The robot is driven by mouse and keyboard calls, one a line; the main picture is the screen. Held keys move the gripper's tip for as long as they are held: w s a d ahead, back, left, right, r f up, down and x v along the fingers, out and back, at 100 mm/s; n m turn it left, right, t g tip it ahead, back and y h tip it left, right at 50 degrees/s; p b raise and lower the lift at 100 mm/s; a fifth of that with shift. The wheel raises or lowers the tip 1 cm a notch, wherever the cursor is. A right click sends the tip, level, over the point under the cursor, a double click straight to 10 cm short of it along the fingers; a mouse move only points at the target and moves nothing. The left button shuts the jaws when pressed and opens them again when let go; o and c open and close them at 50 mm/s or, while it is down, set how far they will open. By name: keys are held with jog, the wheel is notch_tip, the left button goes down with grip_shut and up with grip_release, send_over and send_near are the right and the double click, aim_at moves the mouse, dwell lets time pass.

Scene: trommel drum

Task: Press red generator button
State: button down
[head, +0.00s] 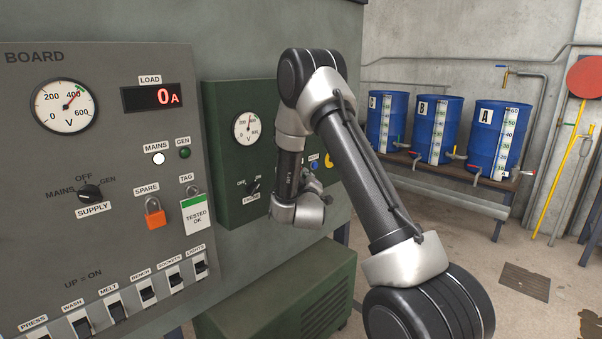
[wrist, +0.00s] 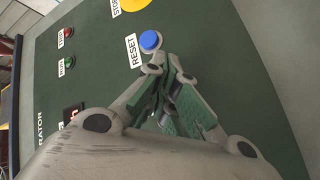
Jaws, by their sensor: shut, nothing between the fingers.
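The green generator panel (head: 225,105) has a round gauge and an engine switch. In the wrist view the panel (wrist: 220,35) appears turned on its side. A small red light or button (wrist: 68,31) is beside a green one (wrist: 69,62) at the upper left. A yellow disc (wrist: 133,3) with a STOP label is cut off at the top edge; no red shows on it. A blue RESET button (wrist: 150,40) is just beyond my gripper (wrist: 170,70), which is shut and empty. In the head view my arm hides the gripper and part of the panel.
The grey supply board (head: 120,160) with switches and an orange padlock (head: 155,217) stands left of the panel. A green housing (head: 290,300) is below it. Blue drums (head: 497,135) on a bench are at the right, with open floor in front.

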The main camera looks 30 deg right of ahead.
jog(key=shift+s+d, duration=0.25)
jog(key=shift+s, duration=0.4)
jog(key=s, duration=0.1)
jog(key=s+d, duration=0.1)
jog(key=s, duration=0.2)
jog(key=shift+s+d, duration=0.35)
jog(key=shift+s, duration=0.05)
dwell(0.6)
